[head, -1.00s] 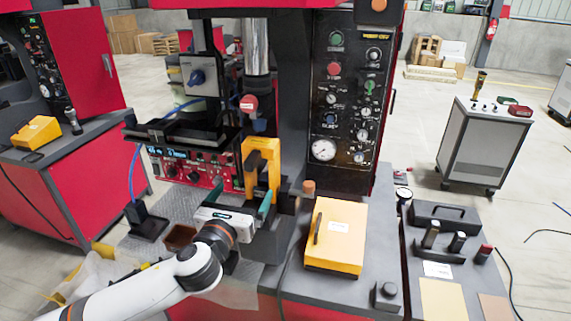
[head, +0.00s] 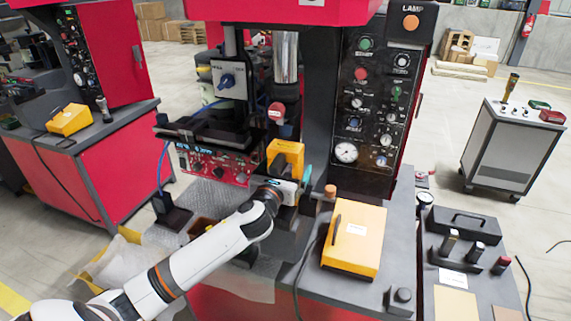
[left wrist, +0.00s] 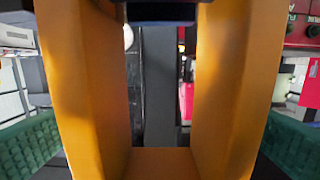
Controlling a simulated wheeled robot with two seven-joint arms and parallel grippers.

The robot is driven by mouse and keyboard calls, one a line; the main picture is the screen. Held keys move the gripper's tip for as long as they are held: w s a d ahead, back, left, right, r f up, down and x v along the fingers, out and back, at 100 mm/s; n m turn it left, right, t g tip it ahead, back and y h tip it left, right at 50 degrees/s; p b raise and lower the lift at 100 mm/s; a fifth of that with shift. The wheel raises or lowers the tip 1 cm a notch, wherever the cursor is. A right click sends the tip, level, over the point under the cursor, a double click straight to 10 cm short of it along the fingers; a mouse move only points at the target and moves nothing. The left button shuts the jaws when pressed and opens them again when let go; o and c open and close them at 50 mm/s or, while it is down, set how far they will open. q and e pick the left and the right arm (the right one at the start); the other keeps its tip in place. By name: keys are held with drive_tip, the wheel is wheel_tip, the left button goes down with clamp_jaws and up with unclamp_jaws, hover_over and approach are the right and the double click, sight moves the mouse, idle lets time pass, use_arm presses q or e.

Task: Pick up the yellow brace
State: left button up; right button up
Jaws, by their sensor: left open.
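The yellow brace (head: 287,151) stands upright at the press, right of the red control panel. In the left wrist view the brace (left wrist: 85,80) fills the middle, with two uprights joined by a crosspiece low down and an open gap between them. My left gripper (head: 288,176) is open, directly in front of the brace. Its green finger pads show at the two lower sides of the left wrist view, one outside each upright. I cannot tell whether they touch it. The gripper hides the brace's lower part in the head view. My right gripper is not in view.
A yellow box (head: 355,238) lies on the bench to the right. The press column and gauge panel (head: 365,115) rise behind it. A red control panel (head: 208,165) is left of the brace.

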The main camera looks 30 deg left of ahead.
use_arm(q)
drive_tip(key=shift+s, duration=0.1)
drive_tip(key=shift+c, duration=0.7)
drive_tip(key=c, duration=1.2)
drive_tip(key=shift+r, duration=0.1)
drive_tip(key=shift+c, duration=0.3)
drive_tip(key=shift+r, duration=0.1)
